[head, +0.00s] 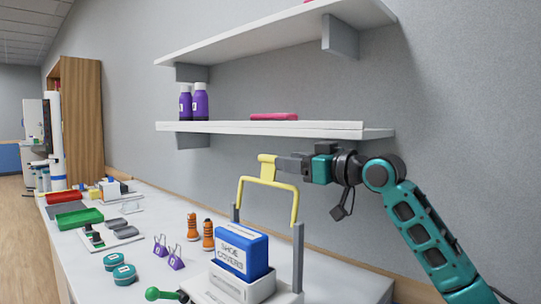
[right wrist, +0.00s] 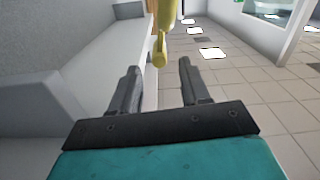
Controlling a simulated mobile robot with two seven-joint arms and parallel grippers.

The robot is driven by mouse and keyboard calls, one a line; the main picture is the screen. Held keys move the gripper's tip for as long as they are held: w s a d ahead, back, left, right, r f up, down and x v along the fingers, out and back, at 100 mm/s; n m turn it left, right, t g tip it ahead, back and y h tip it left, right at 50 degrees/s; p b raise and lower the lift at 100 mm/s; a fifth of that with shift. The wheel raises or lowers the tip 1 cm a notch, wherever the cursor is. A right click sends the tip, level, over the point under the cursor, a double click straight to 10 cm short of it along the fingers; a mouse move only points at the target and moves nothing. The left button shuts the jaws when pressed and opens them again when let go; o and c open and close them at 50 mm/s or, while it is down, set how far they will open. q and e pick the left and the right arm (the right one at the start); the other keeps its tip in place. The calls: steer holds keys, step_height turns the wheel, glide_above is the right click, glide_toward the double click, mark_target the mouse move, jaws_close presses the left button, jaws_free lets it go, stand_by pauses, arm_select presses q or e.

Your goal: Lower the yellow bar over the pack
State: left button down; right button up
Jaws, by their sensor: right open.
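The yellow bar (head: 267,183) is a raised hoop with a flat tab on top, held between two grey posts. Below it the blue pack (head: 240,250), lettered "SHOE COVERS", sits upright in a white holder (head: 243,287). My right gripper (head: 280,165) is open beside the tab, pointing left, at the height of the hoop's top. In the right wrist view its two fingers (right wrist: 157,70) are apart and empty. Yellow parts of the bar (right wrist: 161,45) show at and beyond the gap between the fingertips. My left gripper is not in view.
A green-knobbed lever (head: 152,293) is at the holder's front left. Orange bottles (head: 208,234), purple clips (head: 176,258) and teal tins (head: 124,274) stand on the white counter (head: 85,250) to the left. A wall shelf (head: 270,129) hangs just above my right gripper.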

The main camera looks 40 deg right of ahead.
mark_target(260, 157)
steer(key=w+p, duration=0.1)
steer(key=w, duration=0.4)
steer(key=shift+w+a+r+p, duration=0.15)
steer(key=shift+w+a+p, duration=0.05)
steer(key=shift+w+p, duration=0.15)
steer(key=shift+w+a, duration=0.1)
steer(key=shift+w, duration=0.55)
jaws_close()
